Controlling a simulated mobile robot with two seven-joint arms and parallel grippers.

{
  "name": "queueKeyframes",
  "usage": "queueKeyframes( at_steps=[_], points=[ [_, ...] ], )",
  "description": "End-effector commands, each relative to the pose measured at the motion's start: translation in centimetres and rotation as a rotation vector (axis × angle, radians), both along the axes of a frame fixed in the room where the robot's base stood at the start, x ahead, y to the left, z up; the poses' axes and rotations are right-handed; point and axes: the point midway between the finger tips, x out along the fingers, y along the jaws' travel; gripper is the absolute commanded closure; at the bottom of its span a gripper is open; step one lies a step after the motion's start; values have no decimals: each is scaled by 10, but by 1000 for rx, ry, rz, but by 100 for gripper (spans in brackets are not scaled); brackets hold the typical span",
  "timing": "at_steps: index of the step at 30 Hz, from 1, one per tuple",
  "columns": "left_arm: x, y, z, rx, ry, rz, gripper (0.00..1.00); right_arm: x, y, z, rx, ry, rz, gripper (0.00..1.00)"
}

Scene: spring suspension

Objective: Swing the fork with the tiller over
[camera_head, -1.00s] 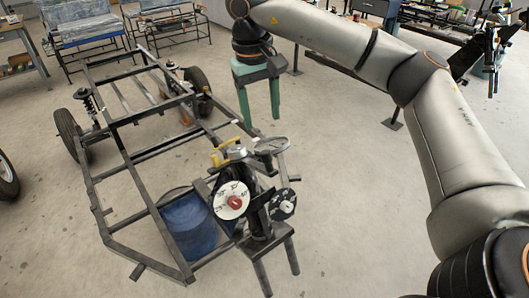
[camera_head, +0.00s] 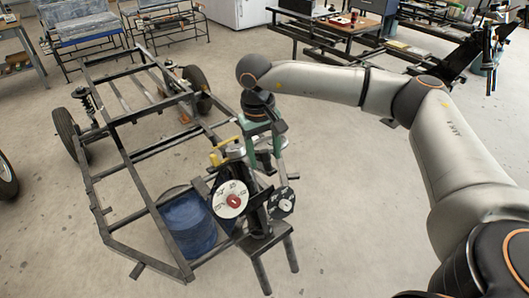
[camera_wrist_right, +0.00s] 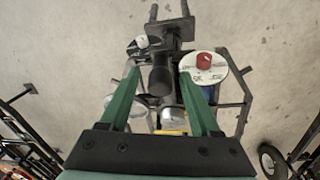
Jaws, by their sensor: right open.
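The fork assembly stands at the near end of the frame, on a dark post (camera_head: 258,222). It carries a white dial with a red hub (camera_head: 231,200) and a smaller dark dial (camera_head: 282,202). The white dial (camera_wrist_right: 203,68) also shows in the right wrist view. A dark rounded bar end (camera_wrist_right: 160,80), possibly the tiller, appears between the fingers there; contact cannot be told. My right gripper (camera_head: 266,168), with green fingers, is open over the assembly and partly hides it. My left gripper is out of view.
The dark tube frame (camera_head: 140,153) with wheels spreads to the left. A blue drum (camera_head: 188,224) stands inside it near the assembly. A yellow part (camera_head: 218,157) sits just left of my gripper. Workbenches line the back.

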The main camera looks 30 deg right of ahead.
Motion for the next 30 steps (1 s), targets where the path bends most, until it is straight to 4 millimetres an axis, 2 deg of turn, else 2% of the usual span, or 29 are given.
queueKeyframes(
  at_steps=[2, 19, 30],
  points=[
    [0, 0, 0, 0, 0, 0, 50, 0, 0, 0, 0, 0, 0, 36],
    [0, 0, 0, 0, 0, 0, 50, 0, 0, 1, 1, 0, 0, 100],
    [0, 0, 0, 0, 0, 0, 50, 0, 0, 1, 1, 0, -1, 100]
  ],
)
